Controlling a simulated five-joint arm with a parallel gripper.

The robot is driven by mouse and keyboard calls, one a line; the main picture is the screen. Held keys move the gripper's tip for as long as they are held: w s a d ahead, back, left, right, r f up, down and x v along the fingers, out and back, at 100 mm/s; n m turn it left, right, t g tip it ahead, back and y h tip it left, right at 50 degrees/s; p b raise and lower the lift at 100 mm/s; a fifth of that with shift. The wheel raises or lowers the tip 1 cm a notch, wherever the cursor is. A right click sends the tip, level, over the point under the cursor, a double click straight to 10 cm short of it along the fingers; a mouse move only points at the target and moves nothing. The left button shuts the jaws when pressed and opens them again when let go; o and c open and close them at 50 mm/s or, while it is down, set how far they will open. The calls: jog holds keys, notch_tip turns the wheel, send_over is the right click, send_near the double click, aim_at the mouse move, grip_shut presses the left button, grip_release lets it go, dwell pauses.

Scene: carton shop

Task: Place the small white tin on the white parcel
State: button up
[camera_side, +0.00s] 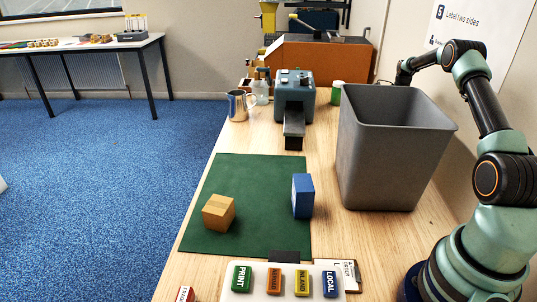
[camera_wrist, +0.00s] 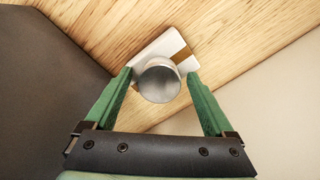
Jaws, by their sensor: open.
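In the wrist view the small white tin (camera_wrist: 159,83) shows as a pale round shape. It appears to stand upright on the white parcel (camera_wrist: 148,51), a flat white piece with a brown tape band, covering its near part. My gripper (camera_wrist: 160,75) is open, with its green fingers on either side of the tin and a visible gap at each side. In the side view the tin, the parcel and my fingertips are hidden behind the grey bin.
The tall grey bin (camera_side: 390,150) stands close to the parcel; its dark wall (camera_wrist: 45,80) fills the left of the wrist view. A pale wall is at the right. A green mat (camera_side: 255,195) holds a cardboard box (camera_side: 218,212) and a blue box (camera_side: 302,196).

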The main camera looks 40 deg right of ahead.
jog(key=shift+r, duration=0.1)
notch_tip(320, 180, up, 12)
jog(key=shift+s+d, duration=0.3)
jog(key=shift+s, duration=0.1)
dwell(0.3)
jog(key=f, duration=1.2)
jog(key=shift+w+a, duration=0.3)
jog(key=shift+w, duration=0.05)
jog(key=shift+r, duration=1.1)
jog(key=shift+f, duration=0.1)
